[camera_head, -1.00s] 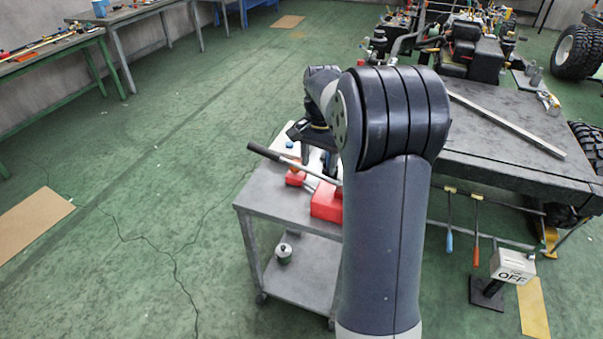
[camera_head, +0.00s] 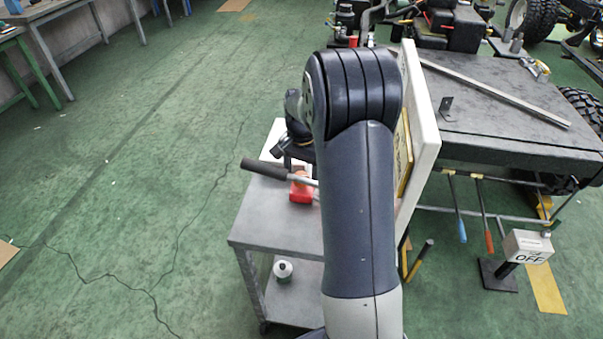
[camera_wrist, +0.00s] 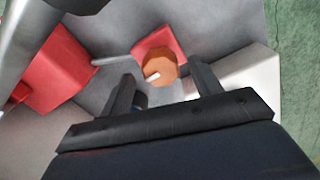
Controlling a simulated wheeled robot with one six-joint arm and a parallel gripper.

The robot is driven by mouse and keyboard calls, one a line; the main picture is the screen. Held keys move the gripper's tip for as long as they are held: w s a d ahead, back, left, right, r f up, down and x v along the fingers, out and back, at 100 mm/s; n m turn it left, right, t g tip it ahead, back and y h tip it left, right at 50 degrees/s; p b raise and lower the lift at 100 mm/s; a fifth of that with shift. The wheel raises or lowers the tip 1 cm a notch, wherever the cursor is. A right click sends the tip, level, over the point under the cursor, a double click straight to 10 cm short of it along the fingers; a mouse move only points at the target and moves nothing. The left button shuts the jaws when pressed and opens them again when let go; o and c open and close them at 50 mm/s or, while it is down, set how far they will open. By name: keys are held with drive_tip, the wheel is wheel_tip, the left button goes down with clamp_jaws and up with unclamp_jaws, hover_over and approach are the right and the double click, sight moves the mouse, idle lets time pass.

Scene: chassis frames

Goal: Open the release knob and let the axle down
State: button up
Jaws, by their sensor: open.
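An orange knob (camera_wrist: 158,68) with a small pale tip sits at a red block (camera_wrist: 166,42) in the wrist view. In the head view the knob (camera_head: 300,177) shows above its red block (camera_head: 301,193) on the grey cart. My gripper (camera_wrist: 162,82) is open, its two dark fingers on either side of the knob's near side. I cannot tell whether they touch it. A long lever with a black grip (camera_head: 266,168) passes by the knob. A larger red body (camera_wrist: 58,72) lies left in the wrist view. I cannot make out the axle; my arm hides much of the cart.
The grey cart (camera_head: 262,222) has a canister (camera_head: 283,270) on its lower shelf. A pale upright panel (camera_head: 422,125) stands right of my arm. A dark workbench (camera_head: 478,118) and an OFF box on a stand (camera_head: 528,247) are further right. Green floor is clear on the left.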

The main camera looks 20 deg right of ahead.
drive_tip(key=shift+f, duration=0.75)
drive_tip(key=shift+c, duration=0.4)
drive_tip(key=c, duration=0.9)
